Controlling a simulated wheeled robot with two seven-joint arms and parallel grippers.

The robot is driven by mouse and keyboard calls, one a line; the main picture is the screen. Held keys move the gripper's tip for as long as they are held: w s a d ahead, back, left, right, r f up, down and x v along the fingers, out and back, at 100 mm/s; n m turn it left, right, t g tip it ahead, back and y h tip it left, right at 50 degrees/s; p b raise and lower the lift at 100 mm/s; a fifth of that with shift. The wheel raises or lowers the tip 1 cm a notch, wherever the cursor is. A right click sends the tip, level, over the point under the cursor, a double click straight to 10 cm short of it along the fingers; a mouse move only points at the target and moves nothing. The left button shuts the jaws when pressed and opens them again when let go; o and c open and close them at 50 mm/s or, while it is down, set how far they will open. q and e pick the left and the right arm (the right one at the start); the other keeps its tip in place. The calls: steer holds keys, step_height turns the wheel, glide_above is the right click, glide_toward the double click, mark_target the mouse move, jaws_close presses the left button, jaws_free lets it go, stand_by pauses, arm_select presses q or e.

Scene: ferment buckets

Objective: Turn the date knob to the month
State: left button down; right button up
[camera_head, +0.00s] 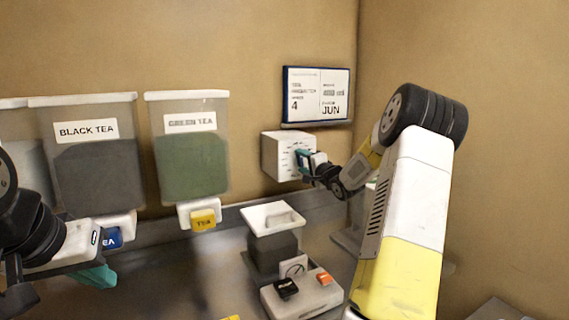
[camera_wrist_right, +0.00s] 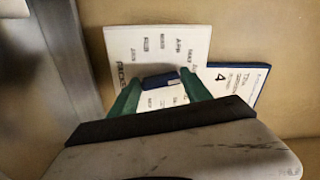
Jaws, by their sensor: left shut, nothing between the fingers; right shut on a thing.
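The date box is a white box (camera_head: 284,157) on the back wall, with small month labels printed on its face. It also fills the middle of the right wrist view (camera_wrist_right: 160,45). The date knob (camera_wrist_right: 160,82) is dark blue and sits between the green fingers of my right gripper (camera_wrist_right: 160,95), which is shut on it. In the head view my right gripper (camera_head: 310,163) is against the box face and covers most of the knob. The knob's pointed month is hidden. A blue-framed card (camera_head: 316,95) above shows 4 and JUN. My left gripper (camera_head: 98,277) is shut and empty at the lower left.
Black tea (camera_head: 95,175) and green tea (camera_head: 190,160) dispensers stand along the wall, with blue and yellow taps. A white-lidded grey container and a scale-like white device (camera_head: 300,295) with black and orange buttons stand on the counter below the box.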

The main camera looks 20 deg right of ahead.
steer(key=shift+f, duration=0.1)
steer(key=o, duration=1.4)
steer(key=shift+c, duration=0.2)
steer(key=shift+s, duration=0.1)
steer(key=s+d, duration=0.1)
steer(key=s, duration=0.6)
steer(key=shift+s, duration=0.3)
